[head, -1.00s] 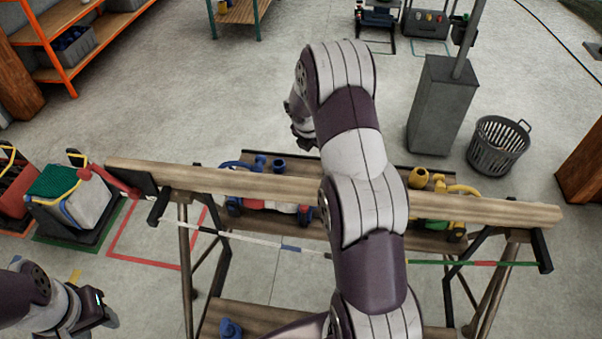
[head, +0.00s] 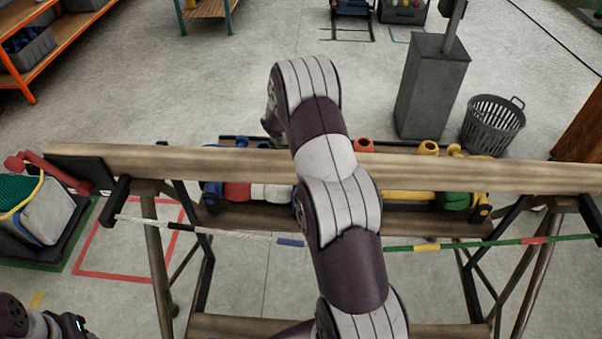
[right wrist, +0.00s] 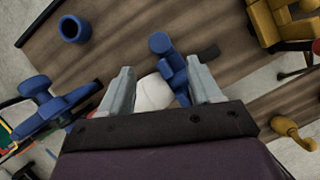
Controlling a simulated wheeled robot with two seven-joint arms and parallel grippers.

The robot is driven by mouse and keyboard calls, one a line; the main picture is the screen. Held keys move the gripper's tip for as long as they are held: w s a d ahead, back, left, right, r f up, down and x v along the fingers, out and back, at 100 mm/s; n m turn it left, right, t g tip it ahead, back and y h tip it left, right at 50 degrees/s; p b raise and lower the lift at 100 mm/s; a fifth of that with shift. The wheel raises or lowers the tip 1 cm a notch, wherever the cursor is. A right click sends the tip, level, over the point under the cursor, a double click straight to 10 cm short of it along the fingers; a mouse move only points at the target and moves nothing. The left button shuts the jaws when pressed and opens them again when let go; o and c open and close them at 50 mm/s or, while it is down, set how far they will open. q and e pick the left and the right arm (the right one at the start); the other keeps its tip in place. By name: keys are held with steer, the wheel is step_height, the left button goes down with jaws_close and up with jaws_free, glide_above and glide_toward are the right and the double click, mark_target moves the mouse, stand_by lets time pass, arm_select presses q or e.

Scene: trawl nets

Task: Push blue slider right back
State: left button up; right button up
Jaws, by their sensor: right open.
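Several blue parts lie at the beam's far side. In the head view, a blue piece (head: 212,193) sits at the left end of the lower plank, beside red and white parts. In the right wrist view, a blue knobbed piece (right wrist: 168,62) and a white rounded part lie between and beyond my open right gripper (right wrist: 158,84); neither is visibly gripped. A long blue piece (right wrist: 50,107) lies left of it. I cannot tell which is the slider. In the head view my right arm hides its fingers. My left gripper (head: 78,326) is at the bottom left, its fingers cut off.
A wooden beam (head: 230,162) on trestles crosses the head view beneath my right arm. A coloured cord (head: 470,244) runs below it. Yellow and green parts (head: 410,196) are on the right of the plank. A basket (head: 492,127) and a grey post stand behind; open floor lies beyond.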

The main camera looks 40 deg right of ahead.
steer(key=x, duration=0.8)
steer(key=shift+w+f, duration=0.15)
steer(key=shift+d+f, duration=0.25)
steer(key=shift+f, duration=0.35)
jaws_close()
steer(key=shift+s+d+p, duration=0.35)
steer(key=shift+s+d, duration=0.8)
steer(key=shift+d, duration=0.3)
steer(key=shift+s+d+p, duration=0.35)
steer(key=shift+s+d, duration=0.85)
steer(key=shift+d, duration=0.25)
